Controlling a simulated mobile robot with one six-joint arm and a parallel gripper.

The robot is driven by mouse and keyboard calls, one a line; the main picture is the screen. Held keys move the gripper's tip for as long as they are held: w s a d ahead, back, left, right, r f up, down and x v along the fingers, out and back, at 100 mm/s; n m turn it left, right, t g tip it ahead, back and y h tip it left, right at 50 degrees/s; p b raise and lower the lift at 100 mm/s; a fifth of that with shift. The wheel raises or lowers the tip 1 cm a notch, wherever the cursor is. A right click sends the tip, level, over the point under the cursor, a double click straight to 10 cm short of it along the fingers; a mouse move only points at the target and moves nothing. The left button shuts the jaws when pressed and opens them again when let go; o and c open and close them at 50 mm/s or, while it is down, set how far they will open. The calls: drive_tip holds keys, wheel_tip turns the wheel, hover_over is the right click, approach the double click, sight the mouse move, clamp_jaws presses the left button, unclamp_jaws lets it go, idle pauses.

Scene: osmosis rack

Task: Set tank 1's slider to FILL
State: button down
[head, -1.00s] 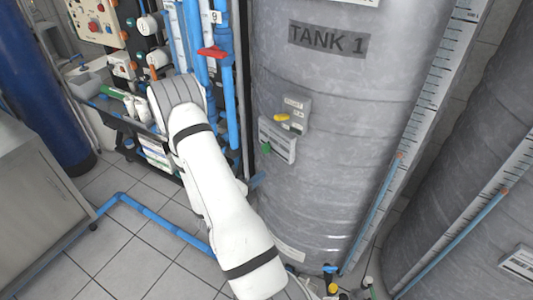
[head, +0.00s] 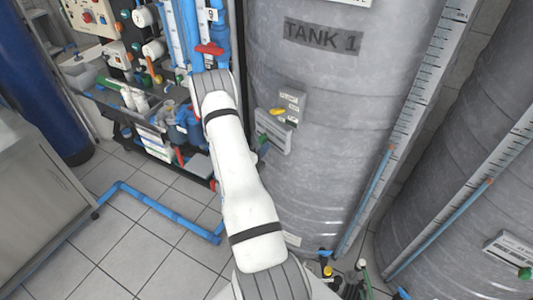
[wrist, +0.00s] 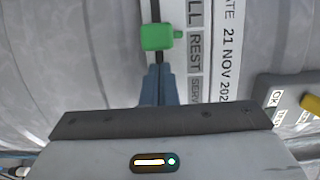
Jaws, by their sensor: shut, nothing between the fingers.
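Tank 1 (head: 390,65) is a large grey ribbed cylinder with a TANK 1 label (head: 323,37). Its slider, a green knob (wrist: 157,37), sits on a dark slot in the wrist view, beside the label strip (wrist: 195,60) between the end of FILL and the start of REST. In the head view the green knob (head: 262,138) is at the left end of a pale plate. My gripper (wrist: 158,70) is shut and empty; its blue fingers point at the knob from just below it in the wrist view. I cannot tell whether they touch it.
A yellow lever (head: 277,111) on a grey plate is just above the slider plate; it also shows at the wrist view's right edge (wrist: 310,103). A pipe rack with a red handle (head: 209,49) stands left of the tank. Blue pipe (head: 168,212) crosses the floor.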

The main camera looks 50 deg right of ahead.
sight(259, 142)
drive_tip(key=shift+w+d, duration=0.1)
drive_tip(key=shift+w, duration=0.25)
drive_tip(key=shift+w, duration=0.1)
drive_tip(key=shift+w+f, duration=0.1)
drive_tip(key=shift+w, duration=0.2)
drive_tip(key=w+b, duration=0.2)
drive_tip(key=shift+w+d+f, duration=0.1)
drive_tip(key=shift+w, duration=0.25)
drive_tip(key=shift+w+r, duration=0.25)
drive_tip(key=shift+w, duration=0.05)
